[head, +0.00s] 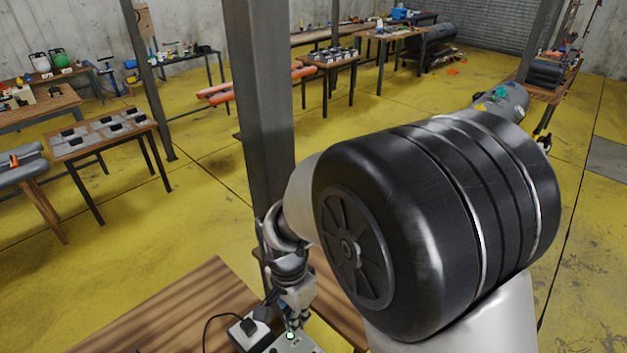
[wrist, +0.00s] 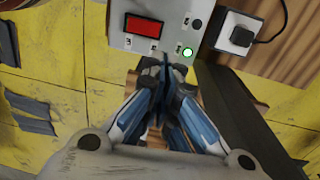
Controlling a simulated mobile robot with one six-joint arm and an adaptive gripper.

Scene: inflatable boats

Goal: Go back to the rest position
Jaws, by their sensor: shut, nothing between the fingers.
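My gripper (head: 291,316) hangs low in the head view, over the front wooden table. Its fingers (wrist: 163,72) are together and empty in the wrist view. Just beyond the fingertips is a grey control box (wrist: 110,40) with a red display (wrist: 143,25), a dark button (wrist: 197,24) and a lit green button (wrist: 187,51). Part of the box (head: 300,345) shows at the bottom of the head view. I cannot tell whether the fingertips touch it. My own arm hides much of the middle and right.
A dark steel post (head: 258,90) stands close by the gripper. A white-and-black plug unit (head: 249,331) with a black cable sits on the wooden table (head: 165,315) beside the box. Work tables, one with grey trays (head: 104,130), stand farther off. Yellow floor between them is open.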

